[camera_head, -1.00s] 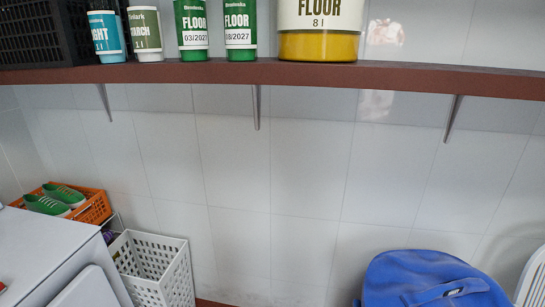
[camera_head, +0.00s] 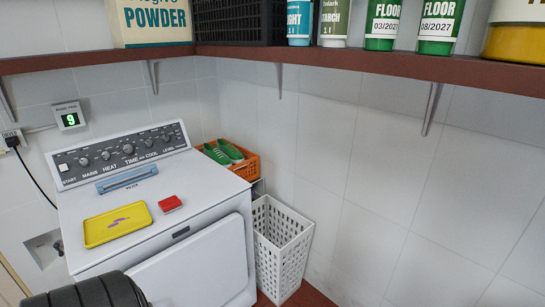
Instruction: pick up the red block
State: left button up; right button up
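The red block (camera_head: 170,203) is small and lies on top of the white dryer (camera_head: 190,229), right of a yellow tray and apart from it. A dark rounded, ribbed shape shows at the bottom left, in front of the dryer; I cannot tell what it is. Neither of my grippers shows in the view.
An orange crate (camera_head: 247,168) with green shoes (camera_head: 224,152) stands behind the dryer's right side. A white basket (camera_head: 282,246) stands to the right. A brown shelf (camera_head: 330,60) with bottles runs above.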

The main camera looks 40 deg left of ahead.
aim_at(171, 203)
jog(key=u, duration=2.2)
jog(key=k, duration=1.3)
jog(key=z, duration=0.55)
jog(key=i, duration=0.65)
jog(key=z, duration=0.45)
jog(key=i, duration=1.2)
jog(key=u, duration=0.5)
